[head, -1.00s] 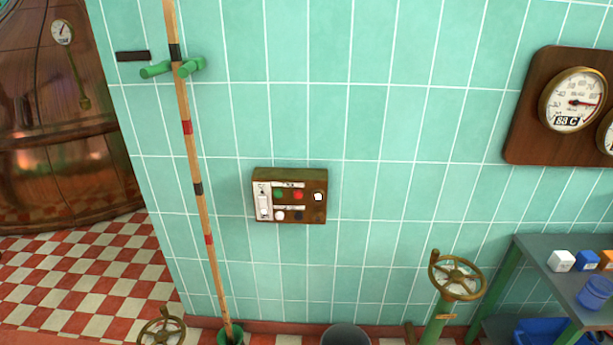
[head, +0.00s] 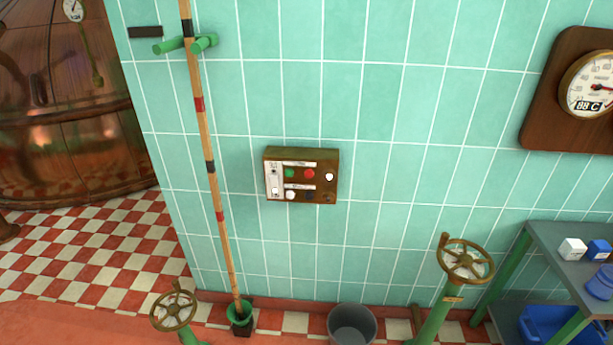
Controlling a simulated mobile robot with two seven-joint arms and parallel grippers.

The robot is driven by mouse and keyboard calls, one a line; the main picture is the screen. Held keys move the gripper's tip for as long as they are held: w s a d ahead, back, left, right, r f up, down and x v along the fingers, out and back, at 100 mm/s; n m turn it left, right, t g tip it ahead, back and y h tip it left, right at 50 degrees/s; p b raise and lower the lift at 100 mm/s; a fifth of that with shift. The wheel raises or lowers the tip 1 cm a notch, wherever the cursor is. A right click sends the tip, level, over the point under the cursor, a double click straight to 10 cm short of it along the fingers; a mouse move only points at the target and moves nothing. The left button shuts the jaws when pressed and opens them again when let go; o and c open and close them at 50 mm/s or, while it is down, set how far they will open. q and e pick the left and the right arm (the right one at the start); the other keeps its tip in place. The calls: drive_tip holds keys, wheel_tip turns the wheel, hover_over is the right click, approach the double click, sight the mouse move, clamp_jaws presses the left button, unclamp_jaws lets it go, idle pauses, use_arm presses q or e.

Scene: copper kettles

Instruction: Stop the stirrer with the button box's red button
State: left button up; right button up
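The button box (head: 301,197) is a brown box fixed to the tiled wall, near the middle of the head view. Its red button (head: 309,174) is in the upper row, just right of a green button (head: 289,173). A white button (head: 329,177) is at the right, and a white and a dark button are in the lower row. A pale switch plate (head: 274,180) is on its left side. Neither of my grippers is in view. The stirrer cannot be made out.
A banded wooden pole (head: 205,130) stands left of the box in a green holder (head: 239,314). Handwheels (head: 466,261) and (head: 174,309) stand low on both sides. A grey bucket (head: 352,326) is below. A grey shelf table (head: 545,236) is at right, a copper kettle (head: 70,130) at left.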

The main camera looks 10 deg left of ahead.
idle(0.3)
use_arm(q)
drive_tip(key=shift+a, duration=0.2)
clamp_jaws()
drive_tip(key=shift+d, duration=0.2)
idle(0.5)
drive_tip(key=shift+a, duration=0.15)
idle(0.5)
